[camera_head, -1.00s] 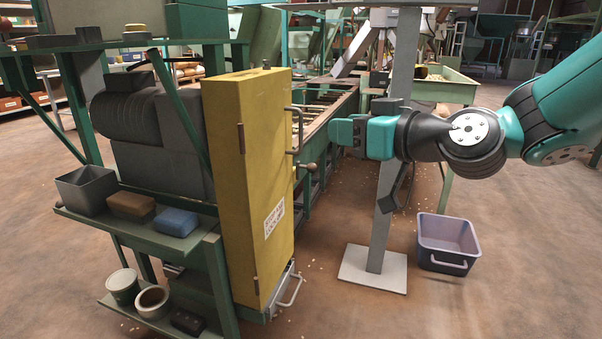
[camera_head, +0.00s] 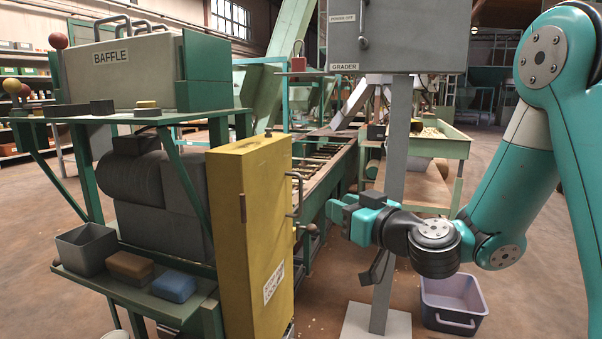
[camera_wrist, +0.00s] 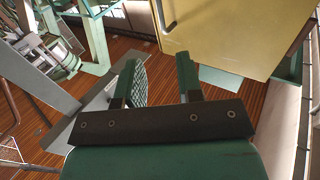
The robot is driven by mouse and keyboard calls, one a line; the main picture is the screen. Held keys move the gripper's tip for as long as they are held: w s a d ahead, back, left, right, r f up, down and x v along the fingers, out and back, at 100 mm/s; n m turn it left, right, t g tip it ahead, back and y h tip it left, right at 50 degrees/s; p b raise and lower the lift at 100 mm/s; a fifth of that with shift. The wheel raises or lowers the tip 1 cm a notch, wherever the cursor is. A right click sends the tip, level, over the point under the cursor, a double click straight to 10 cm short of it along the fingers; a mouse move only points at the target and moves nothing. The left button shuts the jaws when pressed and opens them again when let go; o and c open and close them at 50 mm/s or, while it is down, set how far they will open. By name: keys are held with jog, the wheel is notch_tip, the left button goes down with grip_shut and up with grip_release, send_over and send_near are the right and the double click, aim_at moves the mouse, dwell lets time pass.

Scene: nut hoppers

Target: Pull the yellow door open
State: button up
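The yellow door (camera_head: 268,225) stands upright on the left machine in the head view, with a white label low on its face. A thin metal bar handle (camera_head: 299,195) runs along its right edge. My gripper (camera_head: 338,208) is just right of the handle, apart from it and at about its height. The wrist view shows my gripper (camera_wrist: 162,80) with two green fingers apart and nothing between them. The yellow door (camera_wrist: 235,35) fills the upper right there, with part of a pale metal handle (camera_wrist: 160,16) beyond the fingers.
A grey post (camera_head: 393,165) under the grader box (camera_head: 398,35) stands close behind my gripper. A purple bin (camera_head: 452,305) is on the floor at right.

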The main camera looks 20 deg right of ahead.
aim_at(302, 190)
jog(key=p+x, duration=0.7)
jog(key=x, duration=0.5)
jog(key=shift+w+a, duration=0.1)
jog(key=shift+a, duration=0.05)
jog(key=shift+w+a+f+p, duration=0.15)
jog(key=shift+w+p, duration=0.15)
jog(key=shift+w, duration=0.1)
jog(key=shift+c, duration=0.3)
grip_shut()
